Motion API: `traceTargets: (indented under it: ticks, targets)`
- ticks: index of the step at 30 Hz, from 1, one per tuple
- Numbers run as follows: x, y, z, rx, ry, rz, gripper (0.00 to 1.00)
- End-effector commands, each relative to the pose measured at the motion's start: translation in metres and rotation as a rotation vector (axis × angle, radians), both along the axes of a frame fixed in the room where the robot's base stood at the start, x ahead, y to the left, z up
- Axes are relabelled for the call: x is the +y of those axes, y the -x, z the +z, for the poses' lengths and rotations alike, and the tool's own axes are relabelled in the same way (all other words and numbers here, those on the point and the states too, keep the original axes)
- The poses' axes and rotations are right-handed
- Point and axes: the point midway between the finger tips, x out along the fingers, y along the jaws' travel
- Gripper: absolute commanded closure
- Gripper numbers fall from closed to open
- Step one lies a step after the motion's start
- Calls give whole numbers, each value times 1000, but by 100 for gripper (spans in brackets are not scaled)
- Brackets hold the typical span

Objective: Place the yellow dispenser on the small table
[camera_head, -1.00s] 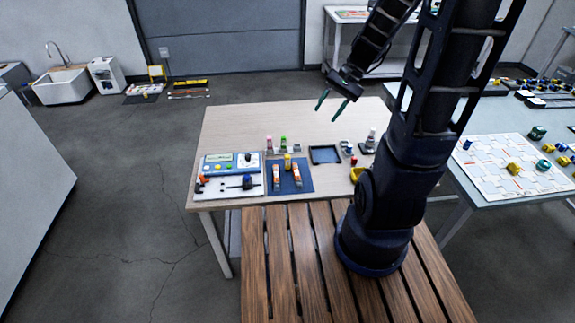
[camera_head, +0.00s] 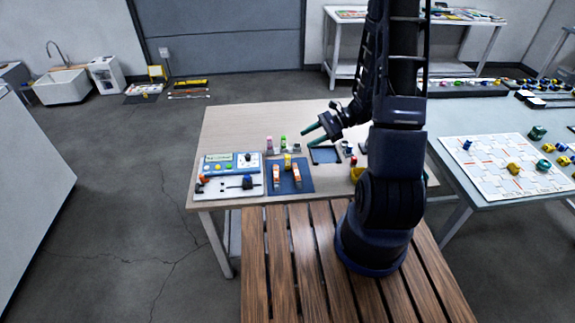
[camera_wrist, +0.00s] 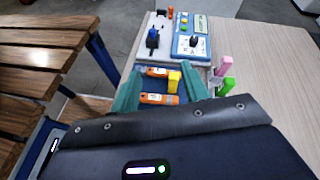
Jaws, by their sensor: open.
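The yellow dispenser seems to be the small upright yellow piece (camera_head: 287,161) at the back of a blue mat (camera_head: 304,186); it also shows in the wrist view (camera_wrist: 173,80). Two orange-and-white items (camera_head: 276,177) lie on the mat in front of it. My gripper (camera_head: 309,134), with green fingers, is open and empty above the table, behind and to the right of the dispenser. In the wrist view, the dispenser shows between the open fingers, apart from them. The wood-topped table (camera_head: 235,125) carries all this; I cannot tell whether it is the small table.
A dark tray (camera_head: 325,155) lies to the right. A grey table (camera_head: 470,120) stands further right.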

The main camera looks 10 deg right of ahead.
Motion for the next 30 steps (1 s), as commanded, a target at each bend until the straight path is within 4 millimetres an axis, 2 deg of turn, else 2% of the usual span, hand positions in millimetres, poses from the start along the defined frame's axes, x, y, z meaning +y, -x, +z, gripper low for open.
traceTargets:
  ticks: [1, 6, 12, 17, 25, 30]
  targets:
    - [0, -2, -12, 34, -15, -30, 54]
    - [0, -9, -46, 121, -59, -134, 54]
    - [-1, -13, -72, 187, -87, -214, 54]
    - [1, -14, -80, 203, -94, -235, 54]
    - [36, -13, -90, 204, -94, -233, 54]
    - [50, -14, -95, 203, -93, -236, 54]
